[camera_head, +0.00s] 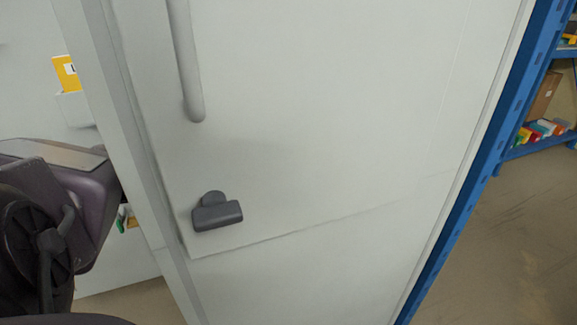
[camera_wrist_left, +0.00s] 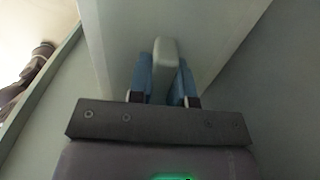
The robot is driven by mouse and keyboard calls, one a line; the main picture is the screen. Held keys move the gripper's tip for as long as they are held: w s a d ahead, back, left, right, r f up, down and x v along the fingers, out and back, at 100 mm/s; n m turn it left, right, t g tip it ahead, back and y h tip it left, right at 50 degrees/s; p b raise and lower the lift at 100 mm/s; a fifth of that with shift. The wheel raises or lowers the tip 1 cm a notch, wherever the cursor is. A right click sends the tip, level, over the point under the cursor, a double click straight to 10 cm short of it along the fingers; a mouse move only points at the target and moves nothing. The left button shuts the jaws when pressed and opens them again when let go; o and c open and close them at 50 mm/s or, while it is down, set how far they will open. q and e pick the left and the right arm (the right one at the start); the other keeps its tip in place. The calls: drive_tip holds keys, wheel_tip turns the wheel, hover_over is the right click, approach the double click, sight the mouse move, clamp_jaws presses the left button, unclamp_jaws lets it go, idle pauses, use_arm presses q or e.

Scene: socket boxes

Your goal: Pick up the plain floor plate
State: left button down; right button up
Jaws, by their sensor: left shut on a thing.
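My left gripper (camera_wrist_left: 165,76) is shut on a pale grey bar (camera_wrist_left: 166,54) with a rounded end, which sits between its two blue finger pads. The bar stands against a pale panel (camera_wrist_left: 222,30) in the left wrist view. I cannot tell what the bar belongs to. In the head view my left arm comes in at the left edge, and its fingers are hidden behind the white door-like panel (camera_head: 330,120). No floor plate can be made out in either view. My right gripper is not in view.
The white panel carries a long grey handle (camera_head: 185,70) and a dark grey latch (camera_head: 216,212). A blue shelf rack (camera_head: 484,170) stands at right, with boxes (camera_head: 544,130) on its shelf. A yellow box (camera_head: 66,73) shows at left. Floor (camera_head: 520,250) is open at lower right.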

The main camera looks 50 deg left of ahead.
use_arm(q)
drive_tip(key=shift+w+r+p, duration=0.1)
drive_tip(key=shift+r+p, duration=0.2)
drive_tip(key=shift+r, duration=0.25)
wheel_tip(320, 180, up, 5)
drive_tip(key=shift+w+f+p, duration=0.15)
drive_tip(key=shift+f+p, duration=0.05)
drive_tip(key=shift+p, duration=0.95)
wheel_tip(320, 180, up, 4)
drive_tip(key=shift+f+p, duration=0.2)
drive_tip(key=shift+p, duration=0.75)
drive_tip(key=shift+s+r+p, duration=0.2)
drive_tip(key=shift+r+p, duration=0.1)
drive_tip(key=shift+r, duration=0.15)
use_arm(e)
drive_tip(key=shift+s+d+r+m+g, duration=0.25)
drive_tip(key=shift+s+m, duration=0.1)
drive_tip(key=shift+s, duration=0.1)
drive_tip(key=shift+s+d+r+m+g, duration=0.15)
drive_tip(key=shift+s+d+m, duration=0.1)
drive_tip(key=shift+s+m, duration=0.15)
use_arm(q)
drive_tip(key=shift+f, duration=0.1)
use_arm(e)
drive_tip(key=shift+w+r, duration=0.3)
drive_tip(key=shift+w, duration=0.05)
